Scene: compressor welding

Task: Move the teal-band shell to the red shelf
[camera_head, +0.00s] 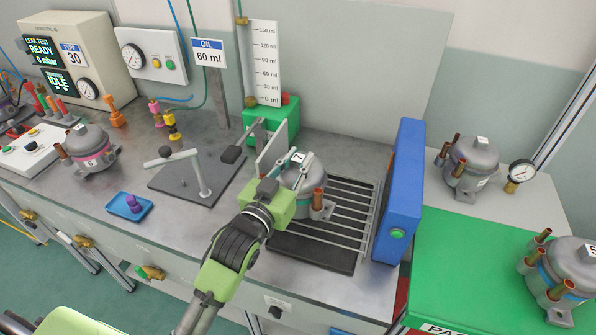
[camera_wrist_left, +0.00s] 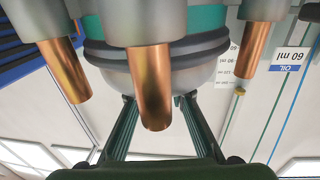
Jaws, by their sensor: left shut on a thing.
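A grey compressor shell marked 7 (camera_head: 311,182), with copper tubes, is at the slatted rack on the bench. My left gripper (camera_head: 290,164) is shut on its top. I cannot tell whether the shell rests on the slats or hangs just above them. The left wrist view shows the held shell's teal band (camera_wrist_left: 208,18), dark seam and three copper tubes, with the gripper fingers on the domed end. A red surface (camera_head: 401,297) shows only as a sliver beside the blue panel; I cannot tell whether it is the red shelf. My right gripper is out of view.
The blue panel (camera_head: 403,190) stands right of the slatted rack (camera_head: 352,195). The green surface (camera_head: 470,265) bears a shell marked 5 (camera_head: 573,268). Another shell (camera_head: 470,165) stands behind it. A pink-band shell (camera_head: 92,148) and a clamp stand (camera_head: 195,185) are to the left.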

